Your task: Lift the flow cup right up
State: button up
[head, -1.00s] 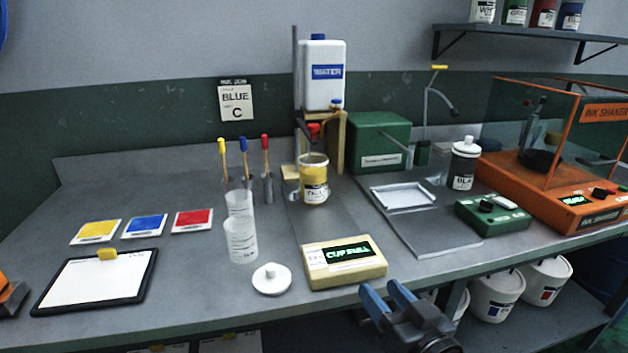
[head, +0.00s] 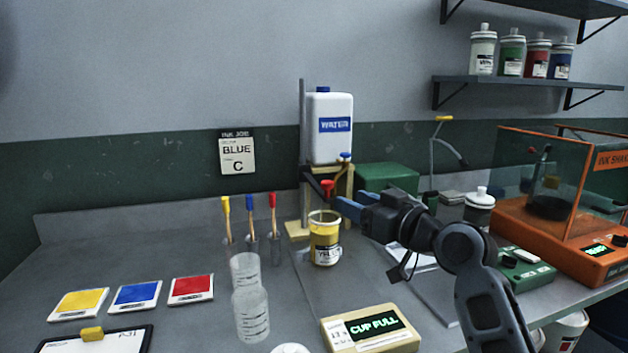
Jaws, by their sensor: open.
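A yellow-labelled ink pot (head: 325,249) stands upright in front of the water stand. A small red part (head: 327,187) shows just above its rim; it may be the flow cup's grip, but I cannot tell for sure. Any cup body inside the pot is hidden. My gripper (head: 346,200) is open, with blue fingers pointing left, close to the right of the red part and the pot's rim. I cannot tell whether a finger touches either. A display box (head: 372,328) at the front reads "CUP FULL".
A white water jug (head: 330,127) sits on the stand behind the pot. Clear measuring cups (head: 250,309) and several coloured-handled tools (head: 250,212) stand to the left. An orange ink shaker (head: 565,252) is at right.

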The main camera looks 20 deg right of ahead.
aim_at(331, 184)
jog(key=shift+w+a+r+n+y, duration=0.15)
jog(key=shift+w+r, duration=0.3)
jog(key=shift+w, duration=0.15)
jog(key=shift+w+a+r+n+y, duration=0.1)
jog(key=shift+w+r+n+y, duration=0.05)
jog(key=shift+w+r, duration=0.35)
jog(key=x, duration=0.3)
jog(key=p+x, duration=0.1)
jog(key=x, duration=0.3)
jog(key=shift+f, duration=0.2)
grip_shut()
